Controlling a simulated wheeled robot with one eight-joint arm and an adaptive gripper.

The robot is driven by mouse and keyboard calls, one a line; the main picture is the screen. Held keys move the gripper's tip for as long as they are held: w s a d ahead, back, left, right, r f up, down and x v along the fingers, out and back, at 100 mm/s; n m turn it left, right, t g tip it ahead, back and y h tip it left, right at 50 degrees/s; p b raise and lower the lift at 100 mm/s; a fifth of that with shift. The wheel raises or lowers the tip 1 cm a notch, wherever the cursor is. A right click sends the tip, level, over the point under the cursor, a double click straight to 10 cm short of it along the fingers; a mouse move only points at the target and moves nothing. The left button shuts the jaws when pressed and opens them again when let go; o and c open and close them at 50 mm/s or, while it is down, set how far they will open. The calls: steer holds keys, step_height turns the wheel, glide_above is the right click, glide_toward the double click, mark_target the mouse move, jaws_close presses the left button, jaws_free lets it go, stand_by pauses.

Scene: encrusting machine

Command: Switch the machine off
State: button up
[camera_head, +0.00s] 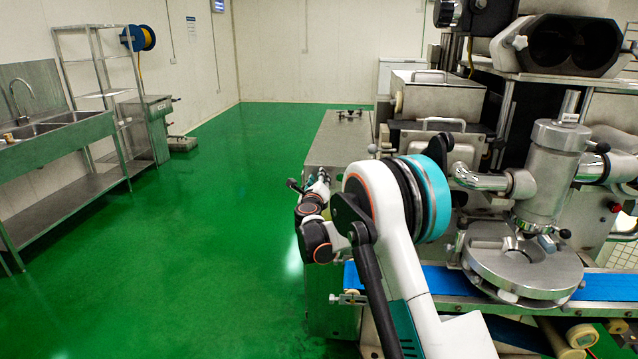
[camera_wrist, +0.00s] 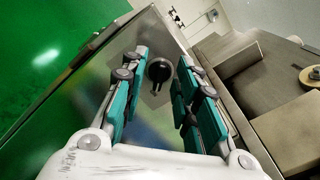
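The machine (camera_head: 545,190) is a large steel encrusting machine on the right of the head view, with a blue conveyor belt (camera_head: 610,287) at its front. Nothing is held, and I cannot tell how far the fingertips are from the panel.
Small dark fittings (camera_head: 349,114) stand on the cabinet's far top.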

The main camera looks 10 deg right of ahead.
steer(key=shift+w, duration=0.1)
jaws_close()
steer(key=shift+n, duration=0.3)
steer(key=n, duration=1.1)
steer(key=f+n, duration=0.1)
steer(key=n, duration=0.5)
stand_by(0.3)
steer(key=shift+f+n, duration=0.1)
steer(key=shift+n, duration=0.2)
stand_by(0.3)
